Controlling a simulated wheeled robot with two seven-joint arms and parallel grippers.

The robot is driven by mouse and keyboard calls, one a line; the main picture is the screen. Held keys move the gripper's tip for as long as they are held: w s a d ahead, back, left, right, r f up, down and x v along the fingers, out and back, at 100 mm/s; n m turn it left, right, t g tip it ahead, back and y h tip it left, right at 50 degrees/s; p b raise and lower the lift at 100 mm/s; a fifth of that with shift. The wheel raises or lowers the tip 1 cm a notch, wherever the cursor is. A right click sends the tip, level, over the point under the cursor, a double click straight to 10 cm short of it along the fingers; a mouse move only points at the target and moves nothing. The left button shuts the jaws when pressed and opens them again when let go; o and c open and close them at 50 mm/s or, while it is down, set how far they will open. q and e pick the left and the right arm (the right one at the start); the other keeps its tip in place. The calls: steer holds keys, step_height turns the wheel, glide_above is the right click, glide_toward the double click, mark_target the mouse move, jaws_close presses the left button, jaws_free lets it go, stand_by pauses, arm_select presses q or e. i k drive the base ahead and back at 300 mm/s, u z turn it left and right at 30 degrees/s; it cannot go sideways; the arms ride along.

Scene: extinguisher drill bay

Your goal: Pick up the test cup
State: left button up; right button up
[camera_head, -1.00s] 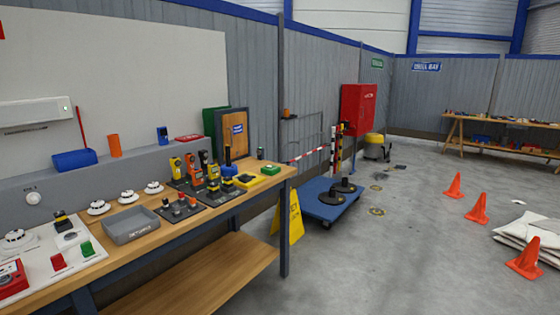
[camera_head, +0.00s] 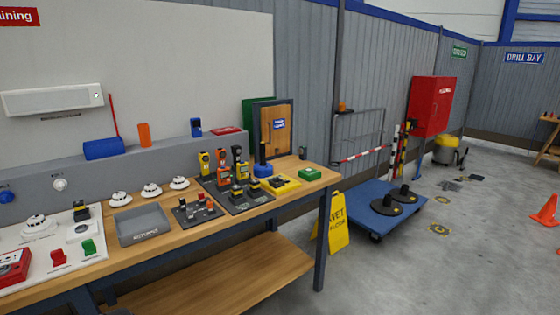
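No object in view is clearly marked as the test cup, and I cannot tell which one it is. A blue round item with a dark upright stem (camera_head: 263,168) stands near the right end of the workbench (camera_head: 255,215). An orange upright item (camera_head: 144,134) stands on the grey ledge behind the bench. A small orange item (camera_head: 342,106) sits farther off by the wall rail. Three white detectors (camera_head: 151,190) stand in a row on the bench, left of several handheld meters (camera_head: 222,165). Neither of my grippers is in view.
A grey tray (camera_head: 144,224) lies on the bench front. A yellow wet-floor sign (camera_head: 338,224) stands at the bench's right end, beside a blue platform cart (camera_head: 372,212). An orange cone (camera_head: 547,210) stands far right. The floor (camera_head: 440,270) at front right is clear.

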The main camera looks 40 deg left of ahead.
mark_target(262, 169)
steer(key=u, duration=0.25)
steer(key=i, duration=0.8)
steer(key=u, duration=0.5)
